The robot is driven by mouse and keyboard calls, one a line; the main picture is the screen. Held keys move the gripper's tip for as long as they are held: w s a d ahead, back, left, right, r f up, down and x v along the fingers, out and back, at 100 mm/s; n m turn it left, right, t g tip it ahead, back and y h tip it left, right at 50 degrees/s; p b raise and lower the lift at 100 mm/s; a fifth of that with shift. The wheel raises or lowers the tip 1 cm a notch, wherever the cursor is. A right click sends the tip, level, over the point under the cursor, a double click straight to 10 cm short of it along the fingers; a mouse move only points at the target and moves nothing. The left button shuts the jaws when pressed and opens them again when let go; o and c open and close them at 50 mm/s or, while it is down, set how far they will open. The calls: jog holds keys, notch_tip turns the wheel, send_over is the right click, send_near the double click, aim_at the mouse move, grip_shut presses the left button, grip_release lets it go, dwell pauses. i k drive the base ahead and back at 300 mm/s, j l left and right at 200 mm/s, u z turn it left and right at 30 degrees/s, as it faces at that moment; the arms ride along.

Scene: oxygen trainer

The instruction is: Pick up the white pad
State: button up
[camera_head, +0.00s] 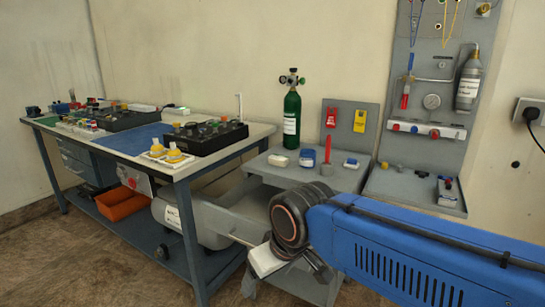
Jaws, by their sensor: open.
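A small low white piece (278,159) lies at the left of the grey bench top (315,178), by the green cylinder. It may be the white pad, but it is too small to be sure. My blue arm reaches in from the lower right and bends down in front of this bench. What seems to be my gripper (316,268) shows in part at the arm's lower end, open, below and in front of the bench top. The arm hides much of it.
A green cylinder (292,119), a blue-and-white tub (307,157) and a red upright piece (326,157) stand on the bench top. A grey panel (430,75) with a gauge stands at right. A long workbench (255,134) with trays is at left.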

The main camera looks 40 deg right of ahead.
aim_at(352, 162)
jog(key=z, duration=1.4)
